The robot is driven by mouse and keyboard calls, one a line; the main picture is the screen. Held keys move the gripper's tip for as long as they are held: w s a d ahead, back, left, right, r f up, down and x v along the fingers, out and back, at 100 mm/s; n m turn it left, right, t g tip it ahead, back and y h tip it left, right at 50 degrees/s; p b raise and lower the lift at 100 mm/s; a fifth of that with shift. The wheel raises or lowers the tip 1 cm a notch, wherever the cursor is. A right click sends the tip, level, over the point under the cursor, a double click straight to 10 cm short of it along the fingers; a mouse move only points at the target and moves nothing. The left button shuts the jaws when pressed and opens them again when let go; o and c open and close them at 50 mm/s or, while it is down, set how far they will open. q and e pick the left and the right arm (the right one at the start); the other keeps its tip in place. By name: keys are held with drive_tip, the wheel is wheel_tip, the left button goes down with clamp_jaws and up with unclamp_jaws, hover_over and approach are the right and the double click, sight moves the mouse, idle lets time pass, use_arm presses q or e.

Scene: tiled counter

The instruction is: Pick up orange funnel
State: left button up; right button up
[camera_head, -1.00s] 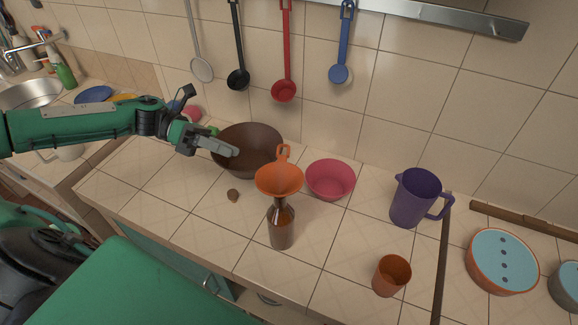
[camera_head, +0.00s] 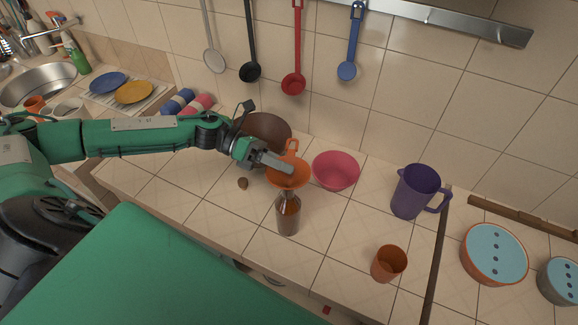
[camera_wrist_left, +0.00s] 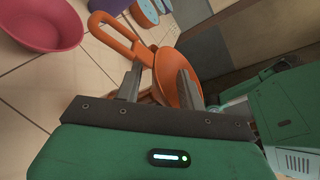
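The orange funnel (camera_head: 289,178) sits in the mouth of a brown bottle (camera_head: 287,216), with its loop handle at the back. My left gripper (camera_head: 287,167) is at the funnel's rim, just below the handle in the picture. In the left wrist view, the two fingers of my left gripper (camera_wrist_left: 160,85) stand apart. The funnel (camera_wrist_left: 171,69) shows between and beyond them, its handle pointing to the upper left. I cannot tell whether a finger touches it. My right gripper is not in view.
A pink bowl (camera_head: 336,171) stands just right of the funnel, and a brown bowl (camera_head: 268,130) behind my left gripper. A purple pitcher (camera_head: 412,193) and an orange cup (camera_head: 388,263) are farther right.

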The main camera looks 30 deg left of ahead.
use_arm(q)
drive_tip(key=shift+x, duration=0.95)
drive_tip(key=shift+s, duration=0.1)
clamp_jaws()
drive_tip(key=shift+r, duration=0.15)
